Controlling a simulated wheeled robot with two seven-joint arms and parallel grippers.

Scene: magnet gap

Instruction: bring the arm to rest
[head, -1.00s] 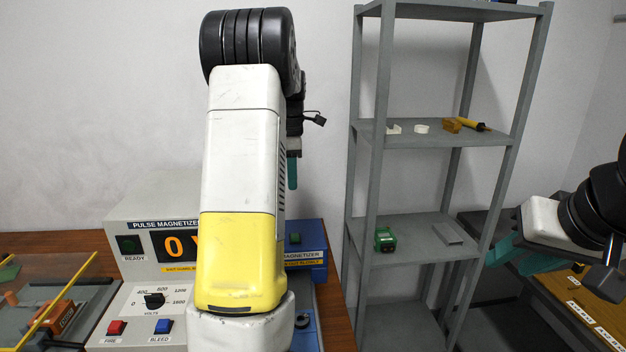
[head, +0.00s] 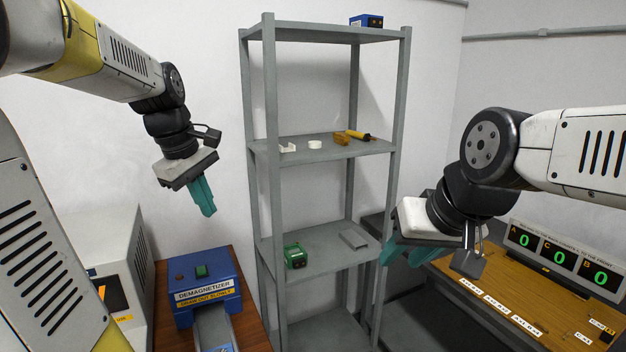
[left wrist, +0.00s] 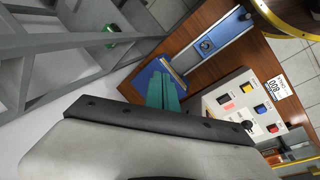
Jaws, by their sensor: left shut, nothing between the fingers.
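My left gripper (head: 203,198) hangs from the arm at the left of the head view, its teal fingers pointing down and shut with nothing between them. It is in the air above and behind the blue demagnetizer (head: 205,288), clear of the shelf. In the left wrist view the closed teal fingers (left wrist: 162,92) show against the blue demagnetizer (left wrist: 150,75). My right gripper (head: 406,252) is at the right of the head view, in front of the shelf's right side. Its two teal fingers look apart, with nothing seen between them.
A grey shelf unit (head: 273,200) stands in the middle, holding a green device (head: 295,256), a grey block (head: 354,239) and small parts. A wooden bench with a green-digit display (head: 562,262) is at the right. A pale cabinet (head: 95,250) stands at the left.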

